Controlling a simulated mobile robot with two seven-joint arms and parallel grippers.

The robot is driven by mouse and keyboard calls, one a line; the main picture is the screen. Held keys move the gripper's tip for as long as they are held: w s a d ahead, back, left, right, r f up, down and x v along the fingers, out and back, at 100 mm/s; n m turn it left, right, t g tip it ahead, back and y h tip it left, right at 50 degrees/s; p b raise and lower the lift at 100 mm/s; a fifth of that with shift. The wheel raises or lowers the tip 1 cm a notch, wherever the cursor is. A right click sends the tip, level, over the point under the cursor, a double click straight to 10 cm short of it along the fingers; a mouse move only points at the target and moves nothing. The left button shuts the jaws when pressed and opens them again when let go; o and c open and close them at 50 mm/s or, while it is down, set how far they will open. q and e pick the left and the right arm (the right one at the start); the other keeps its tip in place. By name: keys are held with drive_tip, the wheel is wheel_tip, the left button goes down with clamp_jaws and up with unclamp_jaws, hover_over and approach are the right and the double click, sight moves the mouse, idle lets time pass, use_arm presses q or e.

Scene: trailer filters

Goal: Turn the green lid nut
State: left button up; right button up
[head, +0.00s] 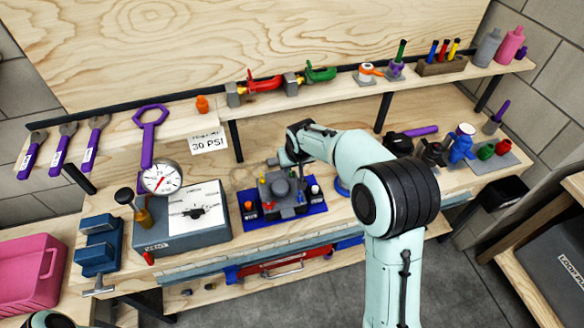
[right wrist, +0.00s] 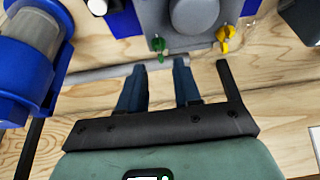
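The green lid nut (right wrist: 159,46) is a small wing nut at the edge of a grey lidded housing (right wrist: 190,20) in the right wrist view. My right gripper (right wrist: 160,66) is open, with its two dark blue fingers apart. The nut lies just beyond the fingertips, roughly in line with the gap, and nothing is held. In the head view the grey housing (head: 280,192) sits on a blue tray (head: 308,211), and my right gripper (head: 274,161) is at its far side. I cannot make out the green nut there. My left gripper is not in view.
A yellow wing nut (right wrist: 226,38) is right of the green one. A blue cylinder (right wrist: 22,82) stands close on the left in the wrist view. A gauge box (head: 182,229) stands left of the tray. A shelf (head: 340,95) with clamps and bottles runs behind.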

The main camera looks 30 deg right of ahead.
drive_tip(key=v, duration=0.8)
drive_tip(key=shift+r, duration=0.2)
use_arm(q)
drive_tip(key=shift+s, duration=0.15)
use_arm(e)
drive_tip(key=shift+s, duration=0.15)
